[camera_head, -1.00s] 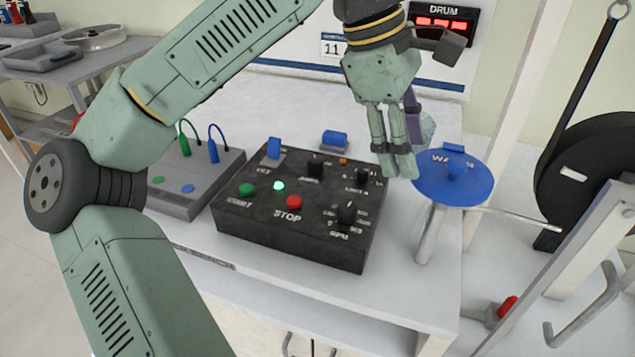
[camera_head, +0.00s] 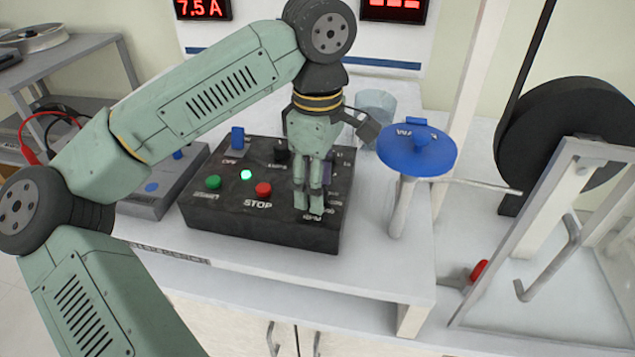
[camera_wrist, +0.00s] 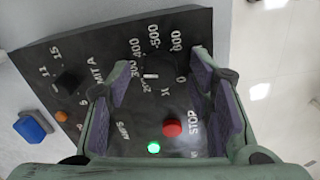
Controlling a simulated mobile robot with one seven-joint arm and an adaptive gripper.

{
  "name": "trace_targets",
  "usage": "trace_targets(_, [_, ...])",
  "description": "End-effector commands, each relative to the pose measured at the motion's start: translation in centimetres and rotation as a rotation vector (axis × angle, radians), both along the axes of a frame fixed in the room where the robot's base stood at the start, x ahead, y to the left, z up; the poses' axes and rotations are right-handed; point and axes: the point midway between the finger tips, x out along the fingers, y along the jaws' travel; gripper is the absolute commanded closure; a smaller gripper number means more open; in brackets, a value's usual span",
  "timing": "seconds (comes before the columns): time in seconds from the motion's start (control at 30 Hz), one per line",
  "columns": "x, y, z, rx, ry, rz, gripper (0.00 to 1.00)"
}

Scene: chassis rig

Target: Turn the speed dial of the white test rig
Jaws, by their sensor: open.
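The black control box (camera_head: 255,220) stands on the bench, with a lit green lamp (camera_head: 246,174), a red STOP button (camera_head: 264,189) and a green button (camera_head: 213,182). My gripper (camera_head: 309,210) points down over the box's front right corner, and its fingers hide the dial there in the head view. In the wrist view, the black speed dial (camera_wrist: 150,70) with a white mark is ringed by numbers from 0 to 600. My open gripper (camera_wrist: 158,72) has one finger on each side of the dial. Whether the fingers touch it, I cannot tell.
A blue round lid (camera_head: 417,155) on a post stands right of the box. A clear glass (camera_head: 376,104) is behind it. A grey box (camera_head: 155,200) with cables lies to the left. A black drum (camera_head: 565,135) and a clear-panelled frame are at the right.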

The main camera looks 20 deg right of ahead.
Motion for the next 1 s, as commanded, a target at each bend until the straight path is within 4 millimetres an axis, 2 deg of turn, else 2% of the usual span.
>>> trace_targets(0.33, [-0.01, -0.01, -0.39, -0.001, 0.001, 0.000, 0.53])
trace_targets(1.0, [-0.02, -0.01, -0.37, -0.001, 0.001, 0.000, 0.98])
